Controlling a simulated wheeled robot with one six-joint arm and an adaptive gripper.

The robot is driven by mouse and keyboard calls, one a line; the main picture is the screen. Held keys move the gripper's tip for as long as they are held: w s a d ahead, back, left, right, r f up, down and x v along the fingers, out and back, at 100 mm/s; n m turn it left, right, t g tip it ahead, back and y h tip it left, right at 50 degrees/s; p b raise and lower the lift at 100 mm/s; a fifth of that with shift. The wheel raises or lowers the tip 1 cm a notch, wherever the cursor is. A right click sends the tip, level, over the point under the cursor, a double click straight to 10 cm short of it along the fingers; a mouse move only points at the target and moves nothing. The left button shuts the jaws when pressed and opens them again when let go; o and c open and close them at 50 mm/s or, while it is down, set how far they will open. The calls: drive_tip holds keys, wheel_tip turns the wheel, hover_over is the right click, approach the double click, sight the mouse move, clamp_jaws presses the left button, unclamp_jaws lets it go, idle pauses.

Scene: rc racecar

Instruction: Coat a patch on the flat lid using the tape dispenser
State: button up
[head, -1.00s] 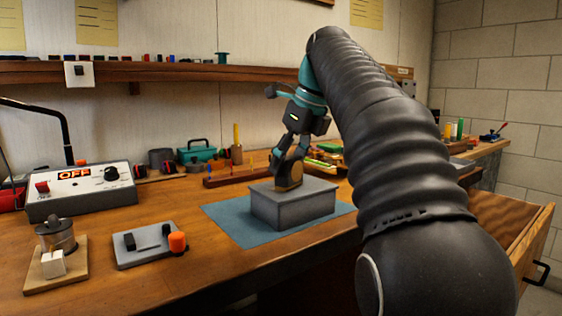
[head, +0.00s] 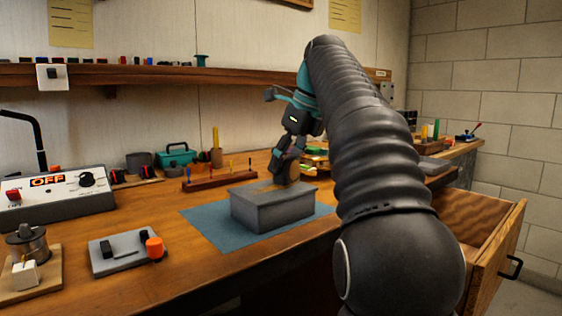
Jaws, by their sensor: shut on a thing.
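A grey box with a flat lid (head: 275,198) sits on a blue mat (head: 205,228) on the wooden bench. My gripper (head: 288,172) is above the lid's back right part, tilted downward. It is shut on the tape dispenser (head: 293,173), a tan and dark rounded thing partly hidden by the fingers. The dispenser's lower edge is at or just above the lid; I cannot tell whether it touches. A faint brownish strip shows on the lid to the left of the dispenser.
A control box with an OFF display (head: 55,193) stands at the left. A grey plate with an orange knob (head: 154,247) is in front of the mat's left. A rack of small tools (head: 220,176) is behind the box. An open drawer (head: 490,235) juts out at the right.

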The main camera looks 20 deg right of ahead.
drive_tip(key=shift+w+d, duration=0.25)
drive_tip(key=shift+d, duration=0.35)
drive_tip(key=shift+w+d, duration=0.2)
drive_tip(key=shift+d, duration=0.4)
drive_tip(key=shift+r, duration=0.1)
drive_tip(key=shift+a, duration=0.15)
drive_tip(key=shift+s+a+f, duration=0.1)
drive_tip(key=shift+s+a, duration=0.4)
drive_tip(key=shift+a, duration=0.95)
drive_tip(key=shift+s+a+f, duration=0.1)
drive_tip(key=shift+s+a, duration=0.35)
drive_tip(key=shift+a, duration=0.95)
drive_tip(key=shift+s+a, duration=0.5)
drive_tip(key=shift+a, duration=0.95)
drive_tip(key=shift+s+a+r, duration=0.1)
drive_tip(key=shift+s+a, duration=0.15)
drive_tip(key=shift+a, duration=0.5)
drive_tip(key=shift+s+a, duration=0.2)
drive_tip(key=shift+a, duration=0.5)
drive_tip(key=shift+r, duration=0.1)
drive_tip(key=shift+r, duration=2.95)
